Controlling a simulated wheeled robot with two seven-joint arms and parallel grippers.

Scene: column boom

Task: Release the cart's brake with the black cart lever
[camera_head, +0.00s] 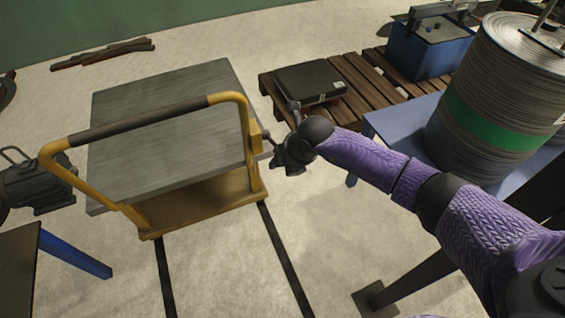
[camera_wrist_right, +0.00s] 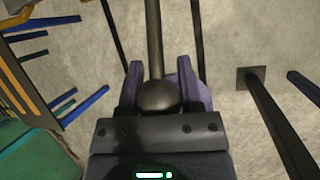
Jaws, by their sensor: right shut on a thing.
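The cart (camera_head: 170,125) has a grey deck, a yellow frame and a yellow push handle with a dark grip (camera_head: 140,119). My right gripper (camera_head: 277,158) is at the right side of the cart, beside the handle's right upright. In the right wrist view my right gripper (camera_wrist_right: 160,84) is shut on the cart lever, with its rounded dark knob (camera_wrist_right: 158,97) between the fingers and its rod (camera_wrist_right: 153,40) running up the picture. In the head view the lever is mostly hidden by the gripper. My left gripper is not in view.
A wooden pallet (camera_head: 364,84) with a dark box (camera_head: 309,80) and a blue case (camera_head: 431,48) lies behind my right arm. A large cable reel (camera_head: 497,100) stands at the right. A dark motor-like unit (camera_head: 38,187) is at the left edge. Two dark strips cross the floor before the cart.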

